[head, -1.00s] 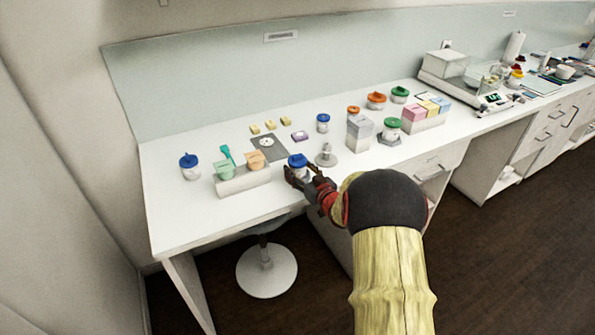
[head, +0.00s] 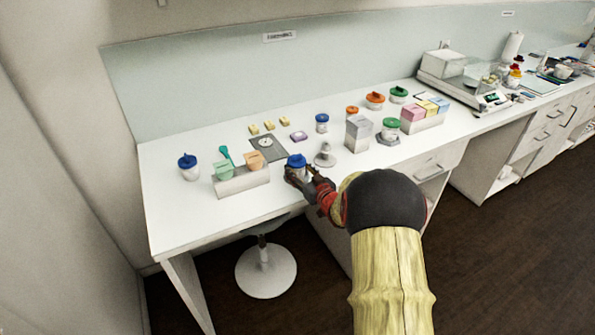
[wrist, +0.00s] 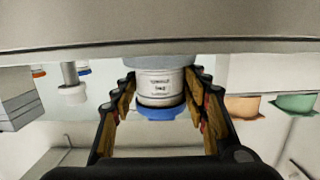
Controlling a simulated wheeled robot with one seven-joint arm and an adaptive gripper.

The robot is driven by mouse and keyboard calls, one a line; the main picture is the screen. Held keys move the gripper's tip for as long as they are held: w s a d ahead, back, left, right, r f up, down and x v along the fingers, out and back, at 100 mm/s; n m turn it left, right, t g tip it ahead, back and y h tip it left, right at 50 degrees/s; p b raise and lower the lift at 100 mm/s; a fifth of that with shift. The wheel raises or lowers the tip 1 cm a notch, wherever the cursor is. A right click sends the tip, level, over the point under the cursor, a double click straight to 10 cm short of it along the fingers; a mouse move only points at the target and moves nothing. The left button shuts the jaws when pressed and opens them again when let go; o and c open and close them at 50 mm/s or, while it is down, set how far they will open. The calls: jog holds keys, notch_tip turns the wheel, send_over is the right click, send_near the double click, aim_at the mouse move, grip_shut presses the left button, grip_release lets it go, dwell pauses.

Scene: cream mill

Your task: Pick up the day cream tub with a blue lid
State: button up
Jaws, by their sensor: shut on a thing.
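A white tub with a blue lid (head: 297,161) stands near the front edge of the white bench. My gripper (head: 299,177) is shut on it, with one finger on each side. Two more blue-lidded tubs are apart from my gripper: one at the far left (head: 189,169) and a smaller one (head: 322,123) towards the back.
A white holder (head: 242,182) with green and orange items stands close left of my gripper. A pale stand (head: 325,157) and grey boxes (head: 357,135) are to the right. Orange- and green-lidded tubs (head: 375,100) are behind. The bench front left is clear.

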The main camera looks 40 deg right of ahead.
aim_at(298, 162)
jog(key=shift+r, duration=0.45)
notch_tip(298, 162, up, 2)
jog(key=shift+r+p, duration=0.25)
jog(key=shift+p, duration=0.7)
jog(key=s+a+r+p, duration=0.3)
jog(key=s+r+p, duration=0.2)
jog(key=s+r, duration=0.4)
jog(key=shift+d+v, duration=0.4)
jog(key=shift+v, duration=1.9)
